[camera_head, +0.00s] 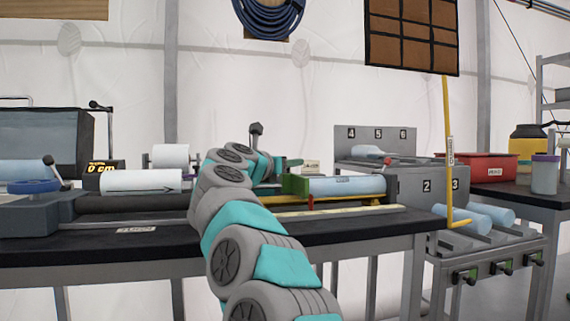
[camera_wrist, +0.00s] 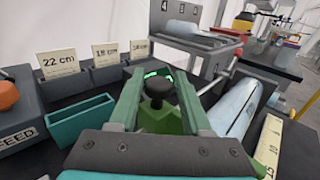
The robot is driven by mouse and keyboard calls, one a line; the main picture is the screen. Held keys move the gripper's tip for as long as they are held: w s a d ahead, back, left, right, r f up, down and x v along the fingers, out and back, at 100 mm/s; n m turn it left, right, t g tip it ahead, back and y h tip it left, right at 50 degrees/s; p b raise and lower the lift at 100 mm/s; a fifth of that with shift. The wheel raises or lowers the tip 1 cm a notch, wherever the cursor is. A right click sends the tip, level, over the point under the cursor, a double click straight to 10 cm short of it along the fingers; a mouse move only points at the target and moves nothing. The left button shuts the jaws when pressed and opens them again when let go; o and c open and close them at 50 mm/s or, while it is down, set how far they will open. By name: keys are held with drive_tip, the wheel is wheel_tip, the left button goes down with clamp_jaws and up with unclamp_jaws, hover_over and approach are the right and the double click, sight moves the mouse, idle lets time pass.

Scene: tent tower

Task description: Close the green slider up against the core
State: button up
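The green slider (camera_head: 296,184) sits on the bench rail at the left end of the pale blue core (camera_head: 345,187). In the wrist view the slider's green body (camera_wrist: 172,122) carries a black knob (camera_wrist: 157,92), and the core (camera_wrist: 236,108) lies to its right. My gripper (camera_wrist: 161,78) is over the slider, its two green fingers on either side of the knob. The fingers look open, with a narrow gap beside the knob. In the head view my gripper (camera_head: 283,164) is partly hidden behind my arm.
A white roll (camera_head: 140,181) lies left on the machine. Card slots with a "22 cm" card (camera_wrist: 58,66) stand left in the wrist view. A grey numbered rack (camera_head: 375,142) stands behind the core. A yellow post (camera_head: 448,130) rises at right. A pale ruler strip (camera_head: 335,212) lies in front.

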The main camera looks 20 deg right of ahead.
drive_tip(key=shift+o, duration=1.4)
drive_tip(key=shift+a, duration=0.1)
drive_tip(key=shift+b+v, duration=0.65)
drive_tip(key=shift+v, duration=3.25)
